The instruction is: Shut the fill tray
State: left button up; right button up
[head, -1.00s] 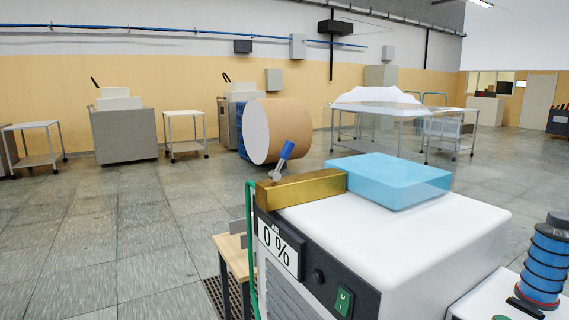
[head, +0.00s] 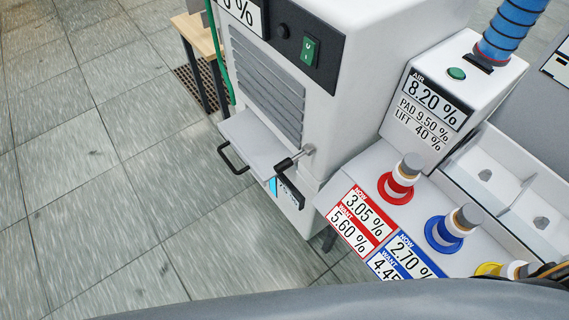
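A light grey tray (head: 258,143) sticks out from the front of the white machine (head: 345,90), below its slatted vent. I take it to be the fill tray. It stands open, with a black bar handle (head: 232,160) on its outer end. A short lever with a black grip (head: 287,163) sits at the tray's right side, by the machine. A small blue patch and a dark label show just below the lever. Neither of my grippers is in view.
Right of the machine, a panel (head: 335,190) carries red, blue and yellow knobs and percentage displays. An air unit (head: 440,100) with a green button and blue hose stands behind it. A wooden-topped stand (head: 198,35) is at upper left. The tiled floor (head: 110,190) left of the tray is clear.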

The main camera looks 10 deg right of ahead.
aim_at(260, 148)
jog(key=k+j+z, duration=0.35)
jog(key=j, duration=0.3)
jog(key=k+j+z, duration=0.3)
jog(key=k+j, duration=0.2)
jog(key=k+j+z, duration=0.35)
jog(key=k+j, duration=0.1)
jog(key=k, duration=0.05)
